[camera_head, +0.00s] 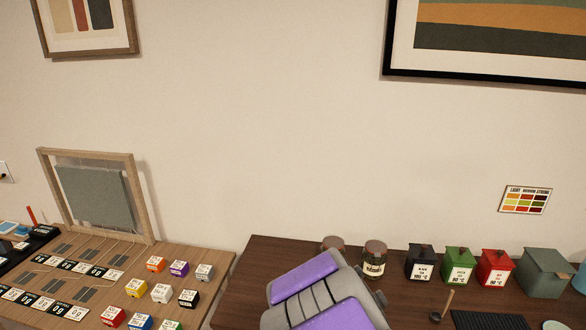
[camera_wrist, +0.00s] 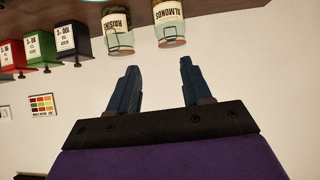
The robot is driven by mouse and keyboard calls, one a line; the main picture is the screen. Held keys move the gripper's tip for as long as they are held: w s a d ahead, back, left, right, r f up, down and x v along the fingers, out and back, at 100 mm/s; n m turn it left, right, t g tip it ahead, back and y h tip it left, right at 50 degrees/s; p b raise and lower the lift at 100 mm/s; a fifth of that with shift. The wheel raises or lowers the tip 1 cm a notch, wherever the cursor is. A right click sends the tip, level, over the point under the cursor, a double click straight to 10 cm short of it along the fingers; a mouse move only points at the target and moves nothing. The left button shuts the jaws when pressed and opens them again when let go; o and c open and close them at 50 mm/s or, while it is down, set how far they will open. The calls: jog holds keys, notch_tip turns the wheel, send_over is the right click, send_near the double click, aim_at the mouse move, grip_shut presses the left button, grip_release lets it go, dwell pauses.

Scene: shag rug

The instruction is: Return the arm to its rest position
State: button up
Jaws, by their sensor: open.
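My gripper (camera_wrist: 158,66) shows in the wrist view, its two dark blue fingers spread wide apart with nothing between them. Behind the fingers is the plain wall, and the wrist picture is upside down. My purple and grey arm (camera_head: 325,295) rises at the bottom middle of the head view, in front of the dark brown table. The gripper's fingers cannot be made out in the head view.
Two lidded jars, one labelled almonds (camera_wrist: 169,20) and one raisins (camera_wrist: 118,28), stand apart from the fingertips. Black (camera_head: 421,262), green (camera_head: 459,266) and red (camera_head: 495,268) boxes stand right of my arm. A lighter table (camera_head: 215,262) holds colored cubes at left.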

jog(key=s+r+n+g+y, duration=0.1)
jog(key=s+g, duration=0.5)
jog(key=s, duration=1.6)
jog(key=s+r+n+g+y, duration=0.1)
jog(key=s+r+g, duration=0.2)
jog(key=s, duration=1.8)
jog(key=g, duration=0.3)
jog(key=shift+s+r+n+y, duration=0.3)
jog(key=shift+s+r, duration=0.1)
jog(key=shift+d, duration=0.1)
